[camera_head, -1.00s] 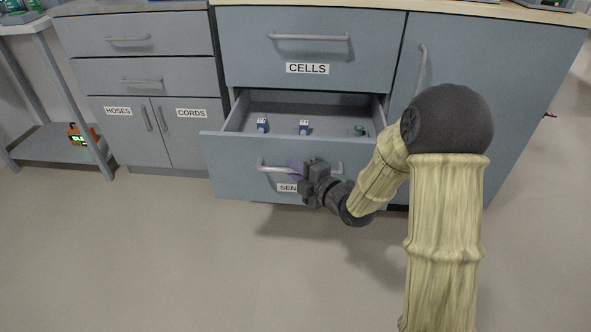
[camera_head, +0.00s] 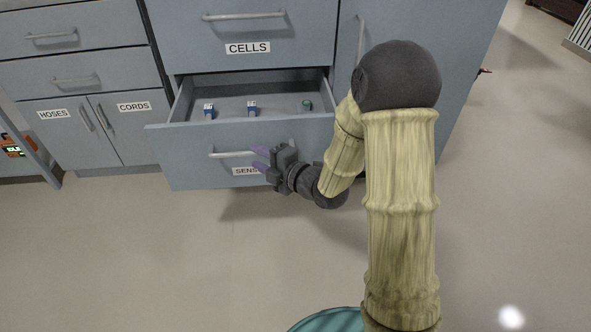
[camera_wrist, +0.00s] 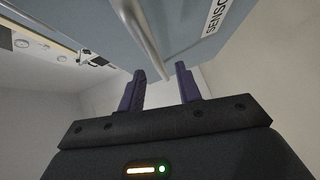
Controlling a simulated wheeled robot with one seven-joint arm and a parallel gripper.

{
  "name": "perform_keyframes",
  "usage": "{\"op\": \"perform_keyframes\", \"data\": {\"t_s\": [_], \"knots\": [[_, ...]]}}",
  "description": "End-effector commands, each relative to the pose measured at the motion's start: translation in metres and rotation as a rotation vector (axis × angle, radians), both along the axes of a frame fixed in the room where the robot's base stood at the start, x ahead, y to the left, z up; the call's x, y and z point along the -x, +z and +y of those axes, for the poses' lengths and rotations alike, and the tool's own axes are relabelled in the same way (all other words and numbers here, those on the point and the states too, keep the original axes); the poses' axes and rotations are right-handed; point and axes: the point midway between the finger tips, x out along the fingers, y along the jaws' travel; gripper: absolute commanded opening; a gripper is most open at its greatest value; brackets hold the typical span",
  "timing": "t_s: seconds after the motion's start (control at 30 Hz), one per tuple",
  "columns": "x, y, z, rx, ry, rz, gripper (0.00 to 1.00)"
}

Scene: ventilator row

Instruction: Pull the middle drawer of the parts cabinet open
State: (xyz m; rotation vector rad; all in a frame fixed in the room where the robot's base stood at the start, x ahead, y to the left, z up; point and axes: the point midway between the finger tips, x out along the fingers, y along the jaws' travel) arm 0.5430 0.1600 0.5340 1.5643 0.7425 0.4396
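The drawer with a partly hidden "SENS…" label (camera_head: 190,165) stands pulled out below the closed "CELLS" drawer (camera_head: 290,30). Its inside shows, with two small blue-and-white items (camera_head: 252,108) and a green one (camera_head: 306,105). Its grey bar handle (camera_head: 228,154) runs across the front. The handle (camera_wrist: 143,38) there is just ahead of the fingertips. My gripper hides part of the handle and label.
Left is a closed unit with two drawers (camera_head: 85,68) and doors marked "HOSES" and "CORDS" (camera_head: 134,130). A shelf with an orange device (camera_head: 14,148) stands at the far left. A tall door (camera_head: 440,60) is at right. The floor (camera_head: 190,250) in front is clear.

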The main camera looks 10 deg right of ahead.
Motion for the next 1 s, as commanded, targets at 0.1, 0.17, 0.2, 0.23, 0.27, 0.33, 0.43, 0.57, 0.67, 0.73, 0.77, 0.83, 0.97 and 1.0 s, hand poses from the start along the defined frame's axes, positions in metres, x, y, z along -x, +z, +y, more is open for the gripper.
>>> {"op": "perform_keyframes", "data": {"t_s": [0.1,0.17,0.2,0.23,0.27,0.33,0.43,0.57,0.67,0.73,0.77,0.83,0.97,1.0], "knots": [[0.018,0.006,-0.018,0.0,-0.003,0.004,0.34],[0.026,0.008,-0.026,0.0,-0.003,0.004,0.34],[0.032,0.009,-0.031,-0.002,-0.003,0.005,0.34],[0.036,0.01,-0.036,-0.001,-0.004,0.004,0.34],[0.041,0.01,-0.04,0.001,-0.004,0.004,0.34],[0.051,0.013,-0.049,-0.001,-0.004,0.004,0.34],[0.051,0.015,-0.05,-0.002,0.002,0.004,0.34],[0.053,0.016,-0.052,-0.001,0.006,0.005,0.34],[0.054,0.015,-0.053,0.001,0.009,0.006,0.34],[0.055,0.016,-0.054,0.0,0.009,0.005,0.34],[0.055,0.016,-0.055,0.0,0.008,0.005,0.34],[0.056,0.016,-0.058,0.0,0.006,0.006,0.34],[0.059,0.016,-0.062,-0.001,0.002,0.006,0.34],[0.059,0.017,-0.063,0.0,0.001,0.004,0.34]]}}
